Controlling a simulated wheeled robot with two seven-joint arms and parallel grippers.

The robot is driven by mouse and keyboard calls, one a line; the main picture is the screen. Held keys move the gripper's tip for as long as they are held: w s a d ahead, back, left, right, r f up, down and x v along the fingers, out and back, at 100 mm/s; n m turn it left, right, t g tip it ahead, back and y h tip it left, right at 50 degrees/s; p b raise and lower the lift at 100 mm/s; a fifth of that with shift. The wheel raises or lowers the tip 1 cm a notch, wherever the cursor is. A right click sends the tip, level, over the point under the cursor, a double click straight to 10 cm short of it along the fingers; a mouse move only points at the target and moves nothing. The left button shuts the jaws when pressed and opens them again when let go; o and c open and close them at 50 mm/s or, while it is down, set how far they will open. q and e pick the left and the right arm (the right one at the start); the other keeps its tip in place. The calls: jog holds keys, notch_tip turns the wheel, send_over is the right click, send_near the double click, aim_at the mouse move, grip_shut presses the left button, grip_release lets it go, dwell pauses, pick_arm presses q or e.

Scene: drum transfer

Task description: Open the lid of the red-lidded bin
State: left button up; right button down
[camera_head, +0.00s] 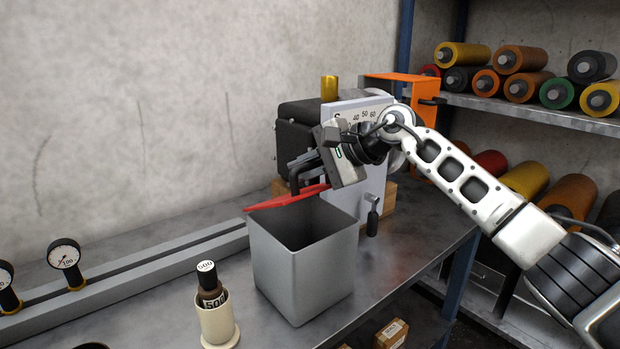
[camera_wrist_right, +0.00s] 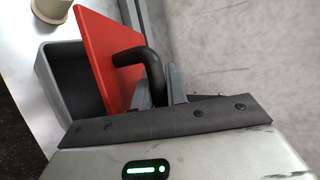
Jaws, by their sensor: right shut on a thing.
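The grey square bin (camera_head: 305,268) stands on the metal bench, and its dark inside shows from above. Its red lid (camera_head: 287,199) is tilted up at the bin's back side and shows as a thin slab in the head view. In the right wrist view the red lid (camera_wrist_right: 103,58) stands at an angle beside the bin's opening (camera_wrist_right: 78,82). A black bent handle (camera_wrist_right: 146,66) sticks out from the lid. My left gripper is not in view.
A cream cup (camera_head: 218,322) holding a weight marked 500 stands left of the bin. Gauges (camera_head: 65,258) line a rail at the left. A grey scale plate and orange frame (camera_head: 412,92) stand behind my right arm. Shelves of rollers (camera_head: 520,60) are at the right.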

jog(key=shift+w+a+r, duration=0.35)
jog(key=shift+w+r, duration=0.25)
jog(key=c, duration=1.4)
grip_release()
jog(key=shift+f, duration=0.1)
jog(key=b+v, duration=0.3)
jog(key=v, duration=1.3)
